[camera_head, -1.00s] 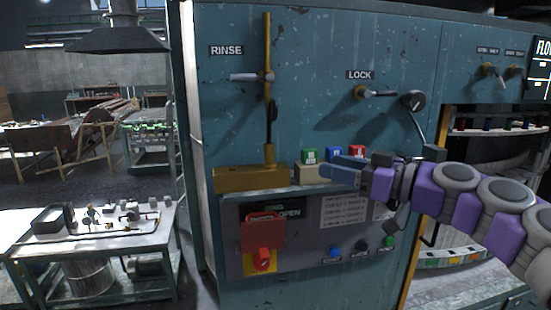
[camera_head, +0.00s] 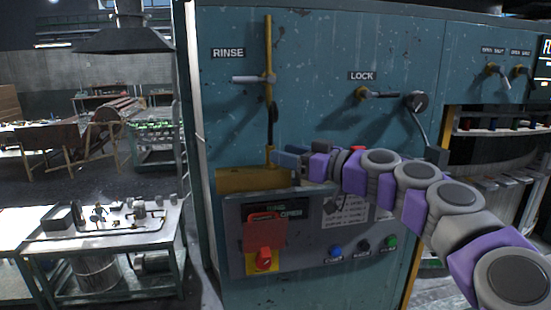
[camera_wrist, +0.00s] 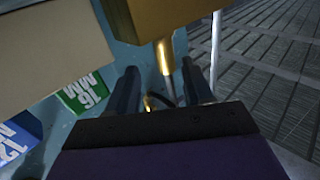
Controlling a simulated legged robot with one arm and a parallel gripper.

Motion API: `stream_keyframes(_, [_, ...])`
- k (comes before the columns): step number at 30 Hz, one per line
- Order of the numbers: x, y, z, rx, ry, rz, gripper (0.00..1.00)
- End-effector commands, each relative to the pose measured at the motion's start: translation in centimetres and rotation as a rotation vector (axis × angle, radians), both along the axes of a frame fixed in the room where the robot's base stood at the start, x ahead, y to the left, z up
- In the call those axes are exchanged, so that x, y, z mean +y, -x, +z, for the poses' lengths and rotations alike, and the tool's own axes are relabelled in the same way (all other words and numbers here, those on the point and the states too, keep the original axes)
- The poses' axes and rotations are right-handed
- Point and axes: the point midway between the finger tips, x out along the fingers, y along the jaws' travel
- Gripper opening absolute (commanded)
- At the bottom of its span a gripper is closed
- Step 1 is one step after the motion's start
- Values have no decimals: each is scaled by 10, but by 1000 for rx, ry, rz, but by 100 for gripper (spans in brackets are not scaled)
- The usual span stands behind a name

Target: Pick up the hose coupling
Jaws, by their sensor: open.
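I cannot pick out the hose coupling with certainty. My gripper (camera_head: 280,157) is beside the pipe's lower end, just above the block. In the wrist view my gripper (camera_wrist: 160,70) is open, its two dark fingers apart. A brass rod with a thinner grey end (camera_wrist: 166,58) shows between and beyond the fingertips, below a brass block (camera_wrist: 175,15). A small brass piece and a dark curved line lie deeper between the fingers. I cannot tell whether anything touches.
In the wrist view a green 16 MM block (camera_wrist: 87,93), a blue 12 MM block (camera_wrist: 18,138) and a beige block (camera_wrist: 45,50) are at left. A control panel with a red switch (camera_head: 264,257) is below the arm. A workbench with fittings (camera_head: 110,240) stands at left.

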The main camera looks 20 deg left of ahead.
Motion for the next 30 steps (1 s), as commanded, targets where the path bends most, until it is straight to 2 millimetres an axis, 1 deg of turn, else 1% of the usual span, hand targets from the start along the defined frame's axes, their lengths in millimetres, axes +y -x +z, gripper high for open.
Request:
stream_keyframes(1, [13,0,0,0,5,4,51])
stream_keyframes(6, [38,-6,-1,1,9,4,51])
stream_keyframes(8, [41,-7,-1,0,8,4,51])
stream_keyframes(14, [33,-7,1,0,2,2,51])
stream_keyframes(17, [27,-7,3,-1,-2,2,41])
stream_keyframes(20, [26,-7,3,0,-3,2,32])
stream_keyframes(30, [38,-7,0,0,5,2,0])
